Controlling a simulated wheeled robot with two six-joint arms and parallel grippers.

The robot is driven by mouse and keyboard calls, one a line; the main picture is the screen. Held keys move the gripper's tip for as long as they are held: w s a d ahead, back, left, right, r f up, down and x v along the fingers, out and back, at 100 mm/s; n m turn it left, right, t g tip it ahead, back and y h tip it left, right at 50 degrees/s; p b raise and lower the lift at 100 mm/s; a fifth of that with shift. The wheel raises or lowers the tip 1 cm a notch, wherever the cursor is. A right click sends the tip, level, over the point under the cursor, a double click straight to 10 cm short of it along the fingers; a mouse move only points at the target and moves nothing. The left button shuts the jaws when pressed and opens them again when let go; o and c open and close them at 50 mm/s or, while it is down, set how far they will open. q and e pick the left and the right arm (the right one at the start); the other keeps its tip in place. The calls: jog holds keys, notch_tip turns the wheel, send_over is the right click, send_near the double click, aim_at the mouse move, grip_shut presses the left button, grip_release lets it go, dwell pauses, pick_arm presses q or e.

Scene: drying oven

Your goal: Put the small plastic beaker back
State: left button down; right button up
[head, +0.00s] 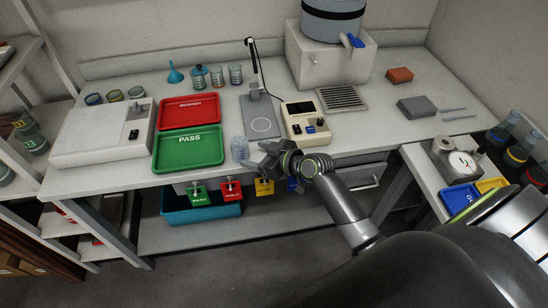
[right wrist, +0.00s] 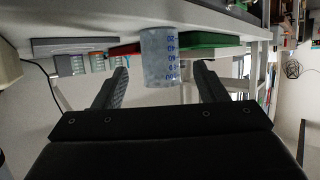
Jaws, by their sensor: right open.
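The small plastic beaker (head: 239,149) is clear and stands at the front edge of the bench, just right of the green PASS tray (head: 188,150). My right gripper (head: 263,156) is just right of the beaker, pointing toward it. In the right wrist view the beaker (right wrist: 161,58), with blue graduation marks, shows between the two spread fingers of my right gripper (right wrist: 162,85). The fingers look apart from it, with a gap on each side. My left gripper is not in view.
A red tray (head: 189,109) lies behind the green one. A stirrer plate (head: 262,123) and a beige meter (head: 305,122) stand behind my gripper. Several glass beakers (head: 217,76) stand at the back. Coloured tags (head: 231,190) hang below the front edge.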

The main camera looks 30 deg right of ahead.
jog(key=v, duration=0.6)
jog(key=shift+s+b, duration=0.3)
jog(key=shift+b, duration=0.05)
jog(key=shift+d+r, duration=0.1)
jog(key=shift+d, duration=0.05)
jog(key=s+d+f+m+g+h, duration=0.2)
jog(key=s+g+h, duration=0.1)
jog(key=s, duration=0.6)
jog(key=s+d+f+m+g+h, duration=0.2)
jog(key=s, duration=0.7)
jog(key=s+d+f+m+g+h, duration=0.2)
jog(key=s+d+g+h, duration=0.1)
jog(key=s, duration=0.6)
notch_tip(320, 180, down, 27)
jog(key=d+g, duration=0.1)
jog(key=s+a+f+g, duration=0.1)
jog(key=s+f, duration=1.2)
jog(key=s, duration=0.2)
jog(key=shift+f+g+y, duration=0.3)
jog(key=shift+f, duration=0.1)
